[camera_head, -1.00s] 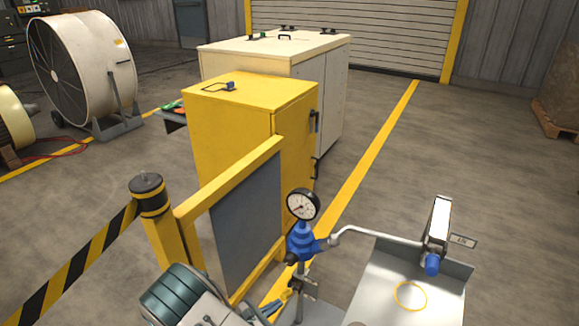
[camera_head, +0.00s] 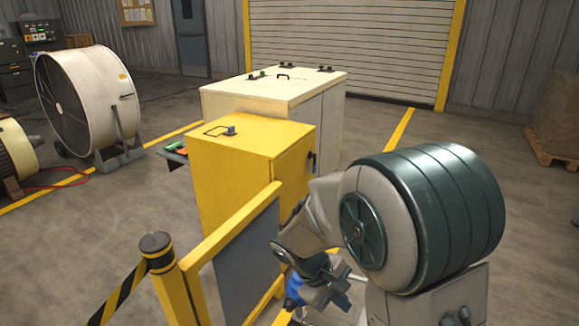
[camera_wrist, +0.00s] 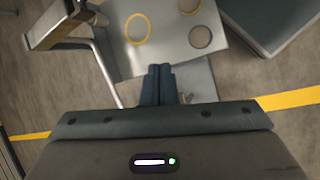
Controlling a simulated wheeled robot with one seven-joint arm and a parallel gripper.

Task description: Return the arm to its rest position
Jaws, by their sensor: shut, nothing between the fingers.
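My gripper (camera_wrist: 157,84) shows in the wrist view with its two dark fingers together and nothing between them. It hangs over a grey metal plate (camera_wrist: 172,50) with a yellow ring (camera_wrist: 138,29) and round holes; I cannot tell the height. In the head view my arm is folded up at the right, its big green-grey joint in front of the stand. The gripper's fingertips are not clear there. A bit of a blue fitting (camera_head: 293,289) shows beside the arm; the dial gauge is hidden.
A yellow cabinet (camera_head: 250,165) stands ahead, with a yellow-framed grey panel (camera_head: 248,262) and a striped post (camera_head: 157,252) nearer me. A cream cabinet (camera_head: 275,92) is behind, a large fan (camera_head: 88,95) at left. Open floor lies at right.

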